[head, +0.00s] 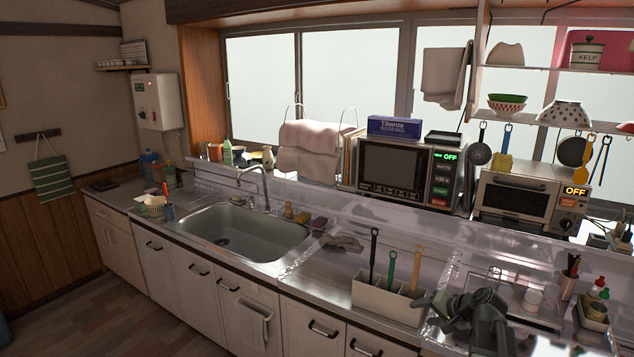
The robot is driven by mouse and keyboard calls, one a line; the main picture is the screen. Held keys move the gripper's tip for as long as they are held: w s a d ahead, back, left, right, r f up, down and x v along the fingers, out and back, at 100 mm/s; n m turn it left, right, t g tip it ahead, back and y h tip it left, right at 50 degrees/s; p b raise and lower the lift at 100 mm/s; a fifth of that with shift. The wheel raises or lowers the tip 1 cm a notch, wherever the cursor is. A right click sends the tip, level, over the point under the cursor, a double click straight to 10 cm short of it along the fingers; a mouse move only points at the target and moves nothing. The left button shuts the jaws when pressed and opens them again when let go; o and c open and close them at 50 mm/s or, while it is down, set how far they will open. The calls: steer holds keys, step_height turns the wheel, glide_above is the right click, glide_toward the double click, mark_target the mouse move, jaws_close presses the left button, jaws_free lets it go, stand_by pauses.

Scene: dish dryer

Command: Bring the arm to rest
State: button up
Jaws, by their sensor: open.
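My gripper (434,310) and the dark grey end of my arm show at the lower right of the head view. They appear in front of the counter's right part, beside a pale holder (385,300). The gripper's jaws are open, with no object seen between them. The rest of my arm is mostly out of view or hidden behind its own end. I cannot tell the exact height of the gripper above the counter.
Upright black, green and orange handles stand in the pale holder. A wire rack (484,287) and sauce bottles (602,285) are to the right. The sink (245,232), microwave (395,168) and toaster oven (515,197) lie farther back. The floor (150,325) at left is clear.

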steer(key=s+a+f+n+g+h, duration=0.1)
steer(key=s+a+f+n+g, duration=0.2)
steer(key=s+a, duration=0.4)
steer(key=s+a+f+n+g+h, duration=0.2)
steer(key=s+a+f+n+g, duration=0.2)
steer(key=s+a, duration=0.4)
steer(key=a+g, duration=0.1)
steer(key=a, duration=0.6)
steer(key=shift+f+n+g+h, duration=0.25)
steer(key=shift+n+g+h, duration=0.05)
steer(key=shift+c, duration=0.4)
